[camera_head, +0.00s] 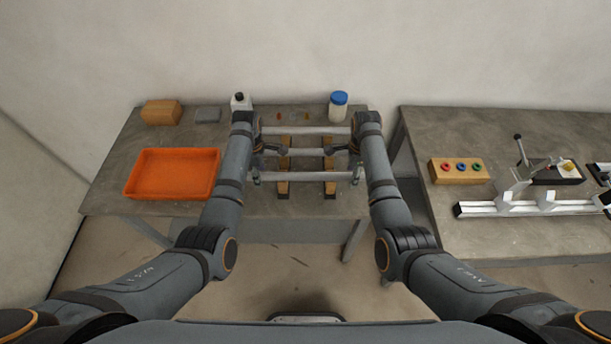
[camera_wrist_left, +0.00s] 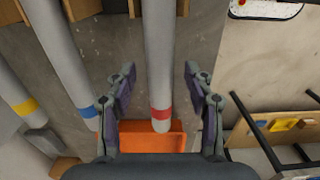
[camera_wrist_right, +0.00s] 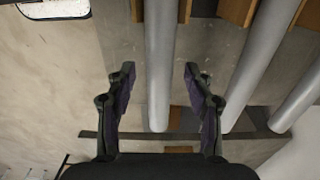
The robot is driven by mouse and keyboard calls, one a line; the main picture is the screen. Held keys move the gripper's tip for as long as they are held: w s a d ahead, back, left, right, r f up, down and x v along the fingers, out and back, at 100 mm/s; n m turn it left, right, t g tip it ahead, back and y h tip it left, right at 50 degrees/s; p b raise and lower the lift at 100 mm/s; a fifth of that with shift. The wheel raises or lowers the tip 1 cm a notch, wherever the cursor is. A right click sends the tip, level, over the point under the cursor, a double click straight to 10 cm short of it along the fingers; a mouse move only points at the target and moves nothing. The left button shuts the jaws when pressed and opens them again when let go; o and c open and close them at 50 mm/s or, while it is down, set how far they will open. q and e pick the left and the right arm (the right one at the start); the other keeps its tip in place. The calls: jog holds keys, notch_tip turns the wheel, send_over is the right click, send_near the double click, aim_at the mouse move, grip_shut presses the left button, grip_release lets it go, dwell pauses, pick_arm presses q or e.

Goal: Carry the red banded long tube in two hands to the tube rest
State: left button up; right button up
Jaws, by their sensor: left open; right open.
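The red banded long tube (camera_head: 305,176) is the nearest of three grey tubes lying across two wooden rails (camera_head: 283,187). In the left wrist view, the red banded tube (camera_wrist_left: 160,60) runs between the spread fingers of my open left gripper (camera_wrist_left: 159,70), its red band near the end. In the right wrist view, the tube (camera_wrist_right: 160,60) runs between the fingers of my open right gripper (camera_wrist_right: 159,70). Neither gripper is closed on it. I cannot tell for sure which thing is the tube rest; a white rail with raised blocks (camera_head: 530,207) lies on the right bench.
A blue banded tube (camera_wrist_left: 68,60) and a yellow banded tube (camera_wrist_left: 15,95) lie beside it. An orange tray (camera_head: 172,174) is left of the tubes. A blue-capped bottle (camera_head: 338,108) and white bottle (camera_head: 240,101) stand behind. A gap separates the benches.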

pick_arm(q)
grip_shut()
pick_arm(e)
grip_shut()
